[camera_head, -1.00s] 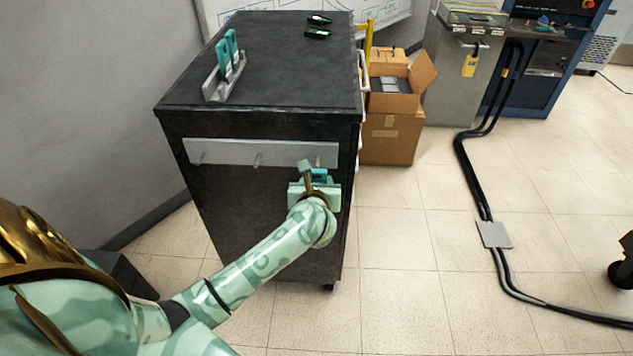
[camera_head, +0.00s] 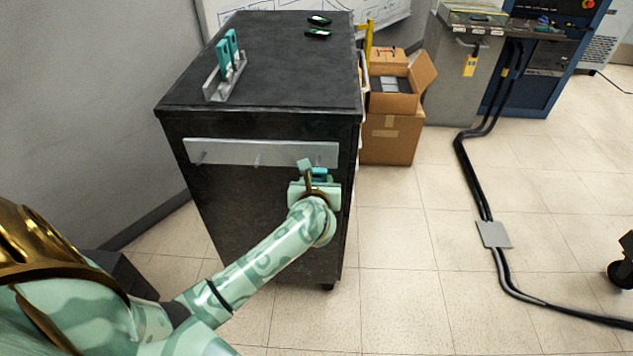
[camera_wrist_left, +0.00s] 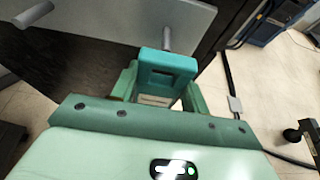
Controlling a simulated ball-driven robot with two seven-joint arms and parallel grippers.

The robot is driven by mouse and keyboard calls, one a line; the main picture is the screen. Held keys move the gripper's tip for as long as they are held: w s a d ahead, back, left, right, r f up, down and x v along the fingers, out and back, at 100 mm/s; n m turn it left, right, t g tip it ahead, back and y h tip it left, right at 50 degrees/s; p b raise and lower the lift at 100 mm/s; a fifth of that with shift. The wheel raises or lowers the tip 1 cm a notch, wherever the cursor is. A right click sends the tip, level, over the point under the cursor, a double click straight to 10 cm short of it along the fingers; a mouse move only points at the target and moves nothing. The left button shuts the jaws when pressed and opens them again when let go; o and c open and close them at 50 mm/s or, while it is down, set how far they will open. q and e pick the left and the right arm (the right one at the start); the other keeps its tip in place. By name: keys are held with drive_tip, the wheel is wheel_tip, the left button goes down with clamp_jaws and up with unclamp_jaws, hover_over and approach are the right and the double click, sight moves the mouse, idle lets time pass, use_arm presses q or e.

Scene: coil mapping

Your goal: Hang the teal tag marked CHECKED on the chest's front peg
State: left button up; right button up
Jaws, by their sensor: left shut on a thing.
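The teal tag (camera_wrist_left: 166,65) is held between the fingers of my left gripper (camera_wrist_left: 160,88) in the left wrist view. In the head view a bit of the tag (camera_head: 320,173) shows above my left gripper (camera_head: 317,183), at the right end of the chest's front. The black chest (camera_head: 250,215) has a pale grey plate (camera_head: 225,151) with several pegs across its front. The right-hand peg (camera_wrist_left: 167,38) stands just beyond the tag's upper edge. I cannot tell whether it passes through the tag's opening. The tag's lettering is not readable. My right gripper is not in view.
Two teal tags (camera_head: 227,53) stand in a grey rack (camera_head: 221,87) on the chest top. Two small dark items (camera_head: 318,32) lie at its back. Cardboard boxes (camera_head: 392,137) stand right of the chest.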

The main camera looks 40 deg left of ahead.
sight(317, 166)
use_arm(q)
drive_tip(key=shift+w+a+b, duration=0.35)
drive_tip(key=shift+w+a, duration=0.25)
drive_tip(key=shift+w, duration=0.35)
drive_tip(key=shift+w+a+b, duration=0.35)
drive_tip(key=shift+w+a, duration=0.25)
drive_tip(key=shift+w, duration=0.35)
drive_tip(key=shift+w+a+r, duration=0.1)
drive_tip(key=shift+w+r, duration=0.05)
drive_tip(key=shift+r, duration=0.05)
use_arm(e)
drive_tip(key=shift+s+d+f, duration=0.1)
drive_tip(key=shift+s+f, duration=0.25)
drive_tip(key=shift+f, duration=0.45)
use_arm(q)
drive_tip(key=shift+r, duration=0.15)
drive_tip(key=shift+a, duration=0.1)
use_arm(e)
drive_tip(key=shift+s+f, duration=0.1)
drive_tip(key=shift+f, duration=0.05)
